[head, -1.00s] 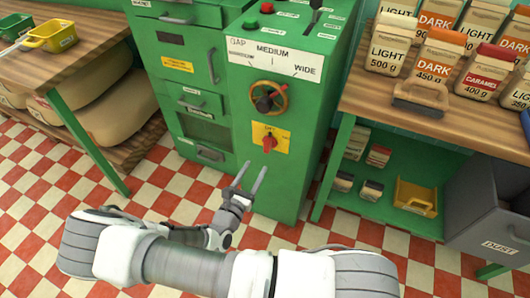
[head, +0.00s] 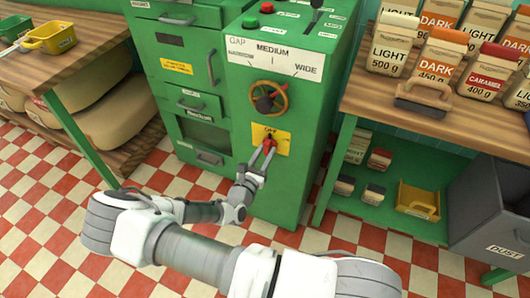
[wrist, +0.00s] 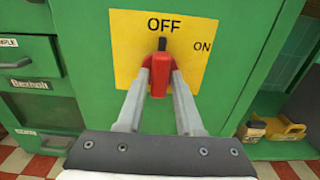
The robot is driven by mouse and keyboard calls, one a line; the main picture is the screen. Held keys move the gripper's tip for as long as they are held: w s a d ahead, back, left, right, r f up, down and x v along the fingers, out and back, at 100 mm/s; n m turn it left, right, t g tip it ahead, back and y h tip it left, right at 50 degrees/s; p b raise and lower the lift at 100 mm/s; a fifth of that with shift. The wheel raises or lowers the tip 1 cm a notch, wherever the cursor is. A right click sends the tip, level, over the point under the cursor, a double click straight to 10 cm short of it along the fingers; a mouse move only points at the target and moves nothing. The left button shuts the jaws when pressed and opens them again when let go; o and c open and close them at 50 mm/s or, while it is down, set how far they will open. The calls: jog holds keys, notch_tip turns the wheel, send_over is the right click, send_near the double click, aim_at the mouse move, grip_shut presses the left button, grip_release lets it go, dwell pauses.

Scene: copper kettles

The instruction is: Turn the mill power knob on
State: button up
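The red power knob (wrist: 160,74) sits on a yellow plate (wrist: 203,60) marked OFF at the top and ON at the upper right. The knob's black pointer is upright, toward OFF. In the head view the knob (head: 269,142) is low on the front of the green mill (head: 245,185). My gripper (wrist: 160,76) is at the knob, with one finger on each side of it. The fingers lie close against the knob's sides; whether both press on it is hard to tell. The gripper also shows in the head view (head: 265,153), reaching up from below.
A brass gap wheel (head: 281,97) with a dark hub is just above the yellow plate. The checkered floor in front is clear.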

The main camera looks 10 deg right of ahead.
grip_shut()
jog(key=shift+r+m+p, duration=0.1)
jog(key=shift+m+p, duration=0.2)
jog(key=shift+p, duration=0.1)
jog(key=shift+r+m+p, duration=0.1)
jog(key=shift+m+p, duration=0.4)
jog(key=shift+p, duration=0.2)
jog(key=m+p, duration=0.6)
jog(key=m, duration=0.1)
jog(key=shift+m+p, duration=0.85)
jog(key=shift+m, duration=0.75)
jog(key=shift+f, duration=0.2)
jog(key=shift+o, duration=2)
grip_release()
